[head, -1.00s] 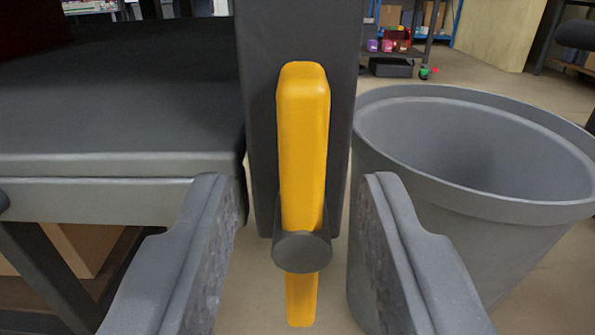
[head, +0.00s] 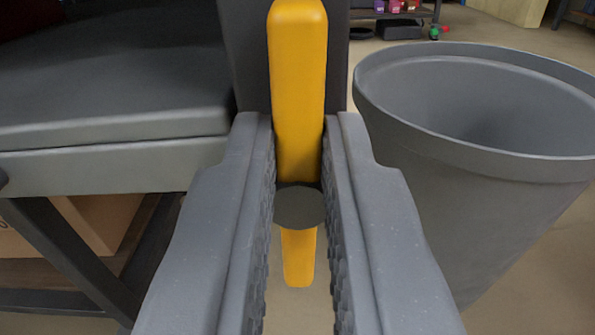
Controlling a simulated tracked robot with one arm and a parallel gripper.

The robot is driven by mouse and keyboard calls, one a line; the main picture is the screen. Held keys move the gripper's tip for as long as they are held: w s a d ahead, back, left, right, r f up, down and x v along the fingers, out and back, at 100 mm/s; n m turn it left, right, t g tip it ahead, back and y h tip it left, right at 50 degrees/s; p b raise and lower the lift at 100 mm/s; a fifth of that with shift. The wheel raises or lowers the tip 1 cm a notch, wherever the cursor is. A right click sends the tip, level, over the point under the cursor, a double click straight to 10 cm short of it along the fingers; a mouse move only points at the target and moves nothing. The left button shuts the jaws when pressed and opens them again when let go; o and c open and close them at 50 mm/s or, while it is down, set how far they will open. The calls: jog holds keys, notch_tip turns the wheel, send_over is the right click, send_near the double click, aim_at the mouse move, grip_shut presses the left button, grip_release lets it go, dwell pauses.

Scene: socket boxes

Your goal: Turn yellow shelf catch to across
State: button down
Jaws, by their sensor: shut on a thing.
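The yellow shelf catch (head: 297,85) stands upright, along the dark grey post (head: 243,60) behind it. A round dark pivot knob (head: 299,207) sits on its lower part, and a short yellow tail shows below the knob. My gripper (head: 299,135) has one finger on each side of the catch, closed in on it around and above the knob. The fingers hide the lower sides of the catch and the lower end of the post.
A grey shelf or bench top (head: 110,110) lies close on the left, with a dark leg frame and a cardboard box (head: 105,222) under it. A large grey bin (head: 440,180) stands close on the right.

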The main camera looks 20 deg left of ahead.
jog(key=m+p, duration=0.4)
jog(key=p, duration=0.3)
jog(key=shift+d+r+m, duration=0.1)
jog(key=shift+r+m, duration=0.05)
jog(key=shift+m, duration=0.15)
jog(key=shift+w+d+f+m+p, duration=0.1)
jog(key=shift+d+f+m+p, duration=0.25)
jog(key=shift+m+p, duration=1.85)
jog(key=shift+s+d+f+m+p, duration=0.1)
jog(key=shift+f+m+p, duration=0.3)
jog(key=shift+m+p, duration=1.8)
jog(key=shift+w+d+f+m+p, duration=0.1)
jog(key=shift+d+f+m+p, duration=0.25)
jog(key=shift+m+p, duration=1.8)
jog(key=shift+f+p, duration=0.1)
jog(key=shift+p, duration=0.2)
jog(key=c, duration=1.5)
grip_release()
jog(key=shift+o, duration=0.2)
jog(key=shift+w, duration=0.1)
jog(key=p+v, duration=0.1)
jog(key=v, duration=1.2)
jog(key=shift+s, duration=0.4)
